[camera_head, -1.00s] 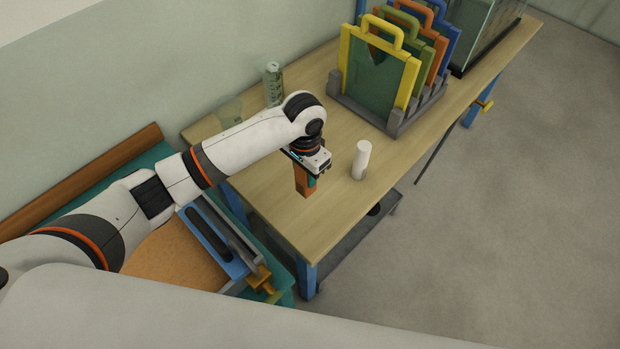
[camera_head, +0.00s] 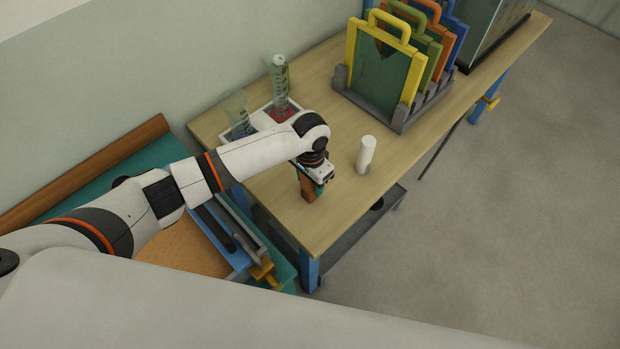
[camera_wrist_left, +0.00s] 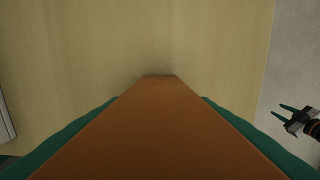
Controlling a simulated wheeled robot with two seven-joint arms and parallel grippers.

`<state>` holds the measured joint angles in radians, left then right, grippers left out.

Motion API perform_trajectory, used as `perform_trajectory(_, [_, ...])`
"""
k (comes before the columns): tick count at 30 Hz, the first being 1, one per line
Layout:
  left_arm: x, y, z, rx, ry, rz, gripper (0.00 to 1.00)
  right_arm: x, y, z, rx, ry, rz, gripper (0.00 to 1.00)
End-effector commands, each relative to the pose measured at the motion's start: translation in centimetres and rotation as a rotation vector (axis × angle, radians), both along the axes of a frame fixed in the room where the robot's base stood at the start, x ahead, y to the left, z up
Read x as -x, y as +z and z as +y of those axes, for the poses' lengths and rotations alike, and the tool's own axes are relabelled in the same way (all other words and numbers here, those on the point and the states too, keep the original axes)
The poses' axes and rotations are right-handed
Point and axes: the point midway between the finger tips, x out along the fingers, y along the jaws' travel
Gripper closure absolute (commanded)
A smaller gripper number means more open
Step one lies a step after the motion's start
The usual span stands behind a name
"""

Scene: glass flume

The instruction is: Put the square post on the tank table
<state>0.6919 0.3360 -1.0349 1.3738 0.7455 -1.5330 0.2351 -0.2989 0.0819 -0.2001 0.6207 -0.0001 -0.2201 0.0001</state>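The square post (camera_head: 308,190) is orange-brown. My left gripper (camera_head: 314,183) is shut on it and holds it upright over the near end of the wooden tank table (camera_head: 270,205). In the left wrist view the post (camera_wrist_left: 160,125) runs down between the teal fingers, its lower end close to the bare tabletop. I cannot tell whether it touches. My right gripper (camera_wrist_left: 284,113) shows only at the right edge of the left wrist view, over the floor, its teal fingers apart and empty.
A white cylinder (camera_head: 366,155) stands to the right of the post. A white tray (camera_head: 263,120) with glass cylinders is behind my arm. A grey rack (camera_head: 398,114) of coloured frames and a glass tank (camera_head: 494,32) stand farther back. The near tabletop is clear.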

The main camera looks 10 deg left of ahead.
Motion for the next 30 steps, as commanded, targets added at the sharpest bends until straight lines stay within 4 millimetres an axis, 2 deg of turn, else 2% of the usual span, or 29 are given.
perform_trajectory(8, [0.0, 0.0, 0.0, -0.001, 0.000, -0.001, 0.43, 0.1, 0.0, 0.0, 0.000, 0.000, 0.001, 0.64])
perform_trajectory(13, [-0.1, 1.0, 0.0, 0.000, 0.000, -0.002, 0.43, 0.1, 0.0, 0.0, 0.000, 0.000, 0.002, 0.64])
perform_trajectory(17, [-0.1, 3.3, 0.0, 0.001, 0.000, -0.003, 0.43, 0.1, -0.2, 0.0, 0.000, -0.001, 0.002, 0.64])
perform_trajectory(24, [-0.1, 8.6, 0.0, 0.002, -0.001, -0.003, 0.43, 0.2, -0.7, 0.0, -0.001, -0.001, 0.002, 0.64])
perform_trajectory(30, [-0.1, 11.5, 0.0, 0.001, 0.000, -0.002, 0.43, 0.2, -0.9, 0.1, -0.002, -0.001, 0.002, 0.64])
